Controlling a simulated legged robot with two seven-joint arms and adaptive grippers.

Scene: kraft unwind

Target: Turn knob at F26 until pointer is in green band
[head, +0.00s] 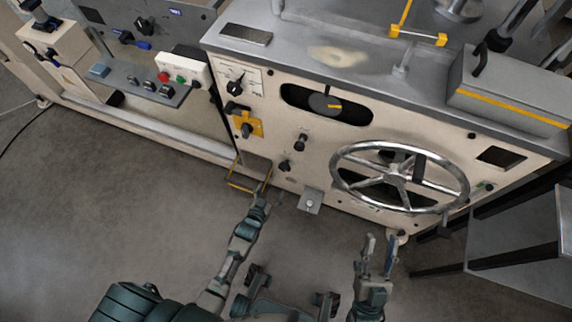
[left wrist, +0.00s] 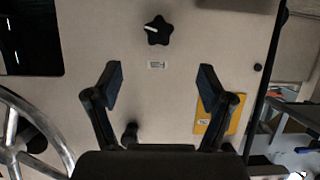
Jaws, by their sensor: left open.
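A black star-shaped knob (left wrist: 157,30) with a white pointer mark sits on the cream panel in the left wrist view, above a small label (left wrist: 157,65). It appears to be the lower knob (head: 285,165) in the head view. A second dark knob (head: 300,142) sits just above it; it also shows in the left wrist view (left wrist: 130,132). My left gripper (head: 272,190) is open and empty, its fingers (left wrist: 162,88) apart before the panel, not touching the star knob. My right gripper (head: 379,252) is open and empty below the handwheel. I cannot read F26 or see a green band.
A large metal handwheel (head: 399,178) stands out from the panel at right. A yellow plate with a dark handle (head: 250,127) is at left, under a dial knob (head: 235,88). An oval window (head: 352,113) is above. A small grey bracket (head: 311,200) protrudes low down.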

